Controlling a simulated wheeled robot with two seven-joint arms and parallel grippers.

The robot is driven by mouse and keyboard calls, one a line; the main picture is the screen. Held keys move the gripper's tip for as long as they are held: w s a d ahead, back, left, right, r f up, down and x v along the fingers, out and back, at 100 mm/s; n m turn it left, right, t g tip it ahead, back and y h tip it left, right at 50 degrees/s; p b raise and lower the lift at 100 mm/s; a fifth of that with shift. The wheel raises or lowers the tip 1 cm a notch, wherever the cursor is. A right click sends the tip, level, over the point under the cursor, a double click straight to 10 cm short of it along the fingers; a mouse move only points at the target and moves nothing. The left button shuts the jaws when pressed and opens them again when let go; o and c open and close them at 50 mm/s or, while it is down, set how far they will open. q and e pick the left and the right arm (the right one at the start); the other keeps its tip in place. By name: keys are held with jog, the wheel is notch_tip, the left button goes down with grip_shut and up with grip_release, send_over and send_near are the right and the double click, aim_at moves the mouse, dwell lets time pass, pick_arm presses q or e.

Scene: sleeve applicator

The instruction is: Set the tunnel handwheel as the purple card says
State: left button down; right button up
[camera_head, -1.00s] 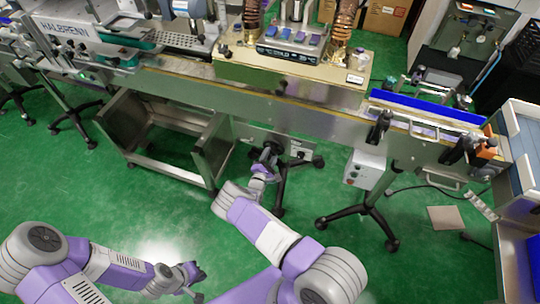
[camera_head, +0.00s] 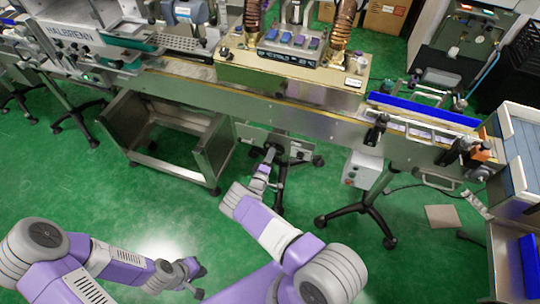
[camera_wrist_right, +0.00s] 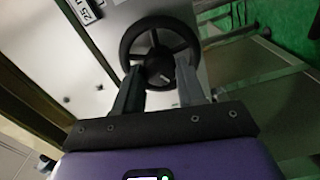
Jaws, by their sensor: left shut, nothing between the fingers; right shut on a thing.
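A black spoked handwheel (camera_wrist_right: 160,50) sits on a pale plate under the conveyor. My right gripper (camera_wrist_right: 160,88) is shut on the handwheel, its two fingers reaching over the lower rim near the hub. In the head view the right gripper (camera_head: 268,158) is small and dark below the conveyor and mostly covers the wheel. My left gripper (camera_head: 198,278) is shut and empty, low over the green floor. Several small blue and purple pieces (camera_head: 292,38) stand on the tunnel's front panel; I cannot tell whether one is the purple card.
A label with "25" (camera_wrist_right: 88,10) is on the plate beside the wheel. The steel conveyor (camera_head: 320,119) runs above my right gripper. An open steel frame (camera_head: 170,167) stands left, and a grey box (camera_head: 362,169) on a black stand right. Green floor lies free around my left gripper.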

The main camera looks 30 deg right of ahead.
jog(key=shift+m+p, duration=0.35)
jog(key=shift+m, duration=0.95)
jog(key=shift+s, duration=0.1)
jog(key=o, duration=1.1)
jog(key=shift+c, duration=0.2)
jog(key=p+v, duration=0.2)
jog(key=v, duration=0.5)
jog(key=shift+s+a, duration=0.15)
jog(key=shift+s, duration=0.05)
